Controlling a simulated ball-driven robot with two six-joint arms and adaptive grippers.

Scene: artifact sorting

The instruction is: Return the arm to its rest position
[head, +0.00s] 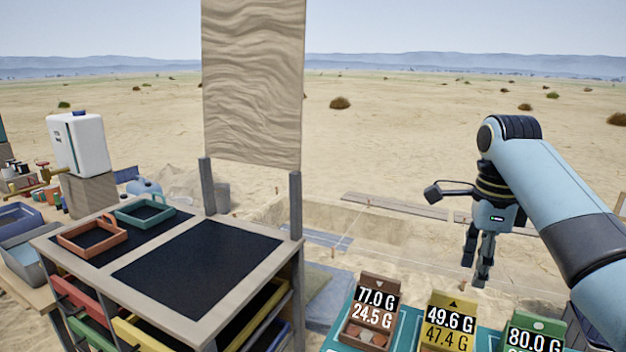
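My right arm comes in from the right edge, and its light-blue link runs up to a dark joint. My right gripper (476,270) hangs below that arm with its dark fingers pointing down. The fingertips are apart, one nearer to me than the other, with nothing seen between them. It is beyond the weighing displays, over the sandy dig area, touching nothing that I can see. My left arm and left gripper are not in view.
A wooden cabinet (68,244) with black mats stands at left, bearing an orange tray (103,249) and a green tray (170,217). Brown (381,283), yellow (460,302) and green (540,322) weighing boxes stand in front. A tall patterned panel (253,85) rises behind the cabinet.

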